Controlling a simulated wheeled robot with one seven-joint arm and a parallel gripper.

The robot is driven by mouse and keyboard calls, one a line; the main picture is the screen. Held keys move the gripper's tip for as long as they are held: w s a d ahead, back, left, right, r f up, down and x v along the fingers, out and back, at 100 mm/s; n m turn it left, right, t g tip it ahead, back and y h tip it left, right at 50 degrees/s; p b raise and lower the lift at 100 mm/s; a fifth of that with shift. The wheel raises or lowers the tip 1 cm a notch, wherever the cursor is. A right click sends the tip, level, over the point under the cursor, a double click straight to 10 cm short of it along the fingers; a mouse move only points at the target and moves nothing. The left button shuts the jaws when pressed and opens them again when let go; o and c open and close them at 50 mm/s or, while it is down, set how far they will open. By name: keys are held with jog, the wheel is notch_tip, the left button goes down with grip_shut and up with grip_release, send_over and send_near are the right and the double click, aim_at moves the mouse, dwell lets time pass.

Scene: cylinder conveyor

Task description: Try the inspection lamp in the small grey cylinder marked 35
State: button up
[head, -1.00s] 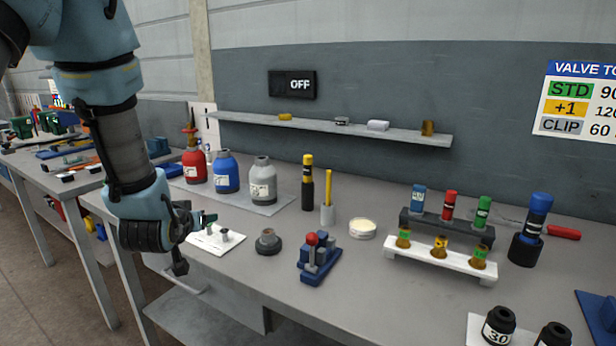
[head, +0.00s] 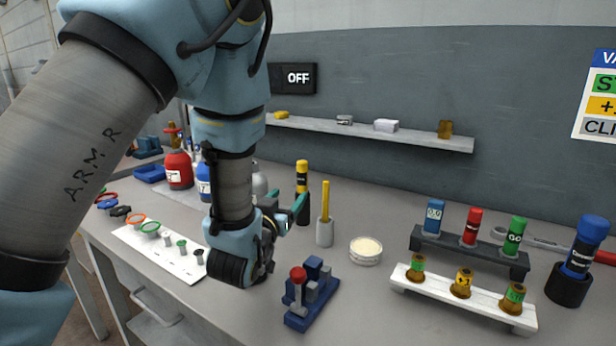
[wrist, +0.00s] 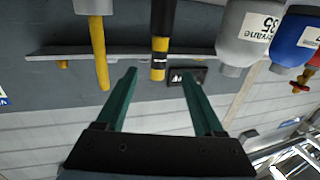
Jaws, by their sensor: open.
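The black-and-yellow stick (head: 302,178), which looks like the inspection lamp, stands upright on the bench. It appears upside down in the wrist view (wrist: 160,40). My gripper (head: 288,212) is open and empty, its teal fingers level and pointing towards the lamp. In the wrist view the lamp's yellow-banded end shows beyond and between the fingertips (wrist: 158,73), apart from them. The small grey cylinder marked 35 (wrist: 250,35) stands beside the lamp; in the head view it is mostly hidden behind my gripper, with a grey sliver (head: 260,184) showing. Its mouth is hard to make out.
A white holder with a yellow stick (head: 325,225) stands close right of the lamp. Red (head: 179,170) and blue (head: 203,178) cylinders stand left. A blue clamp-like fixture (head: 312,295) and round dish (head: 366,250) are in front. A shelf (head: 350,132) runs along the wall.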

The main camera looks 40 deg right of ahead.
aim_at(301, 179)
jog(key=p+x, duration=0.2)
jog(key=x, duration=0.4)
jog(key=shift+s+d+r, duration=0.1)
jog(key=shift+d+r, duration=0.05)
jog(key=shift+d, duration=0.05)
jog(key=p+x, duration=0.1)
jog(key=x, duration=0.1)
jog(key=p+x, duration=0.2)
jog(key=shift+w+d+r, duration=0.15)
jog(key=shift+w+r, duration=0.05)
jog(key=shift+r, duration=0.05)
jog(key=shift+w+d+f+p, duration=0.15)
jog(key=shift+w+d+p, duration=0.05)
jog(key=shift+d+p, duration=0.15)
grip_shut()
